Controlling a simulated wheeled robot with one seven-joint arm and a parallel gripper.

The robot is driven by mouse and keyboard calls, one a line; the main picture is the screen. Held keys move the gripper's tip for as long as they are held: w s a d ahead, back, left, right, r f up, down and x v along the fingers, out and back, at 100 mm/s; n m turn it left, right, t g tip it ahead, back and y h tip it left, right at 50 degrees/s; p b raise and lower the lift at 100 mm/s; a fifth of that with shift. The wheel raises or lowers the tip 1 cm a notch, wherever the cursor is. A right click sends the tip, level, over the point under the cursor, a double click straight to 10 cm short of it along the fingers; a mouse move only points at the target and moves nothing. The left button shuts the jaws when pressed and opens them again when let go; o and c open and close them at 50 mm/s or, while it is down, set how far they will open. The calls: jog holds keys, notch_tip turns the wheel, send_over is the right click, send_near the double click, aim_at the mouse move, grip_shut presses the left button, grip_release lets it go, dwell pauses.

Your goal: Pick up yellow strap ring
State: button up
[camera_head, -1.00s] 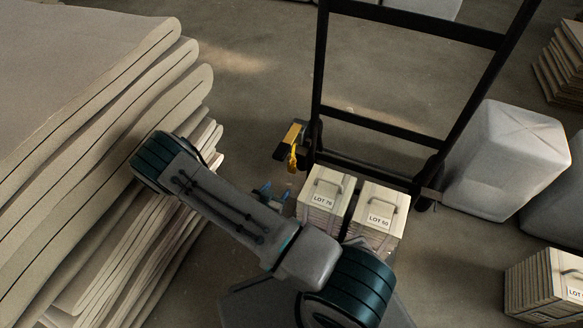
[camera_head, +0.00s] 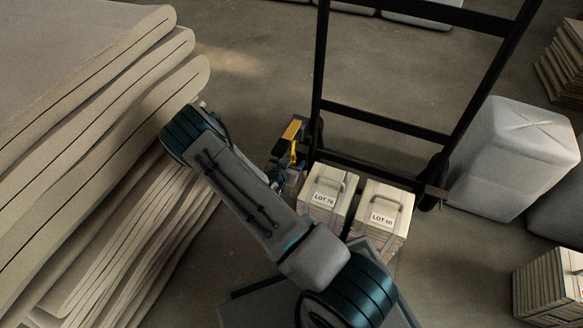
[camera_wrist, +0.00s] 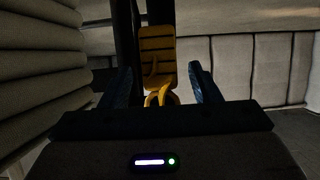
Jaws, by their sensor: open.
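The yellow strap ring (camera_wrist: 162,98) hangs below a yellow ratchet body (camera_wrist: 157,50) in the wrist view. My gripper (camera_wrist: 158,76) is open, with its two blue fingers on either side of the ring, apart from it. The ring lies between the fingers in the picture; its exact depth is hard to tell. In the head view the yellow ring (camera_head: 293,150) shows as a small piece beside the left post of the black cart frame, under the yellow ratchet top. There my gripper is mostly hidden behind my arm, close to the ring.
The black cart frame (camera_head: 376,119) stands just right of the ring. Boxes labelled LOT 76 (camera_head: 327,198) and LOT 60 (camera_head: 382,217) sit at its foot. Stacked folded cloth (camera_head: 100,95) fills the left side. A wrapped grey bale (camera_head: 515,160) stands right; open floor lies behind.

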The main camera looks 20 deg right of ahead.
jog(key=shift+w+d+f, duration=0.1)
jog(key=shift+w+f, duration=0.05)
jog(key=c, duration=1.1)
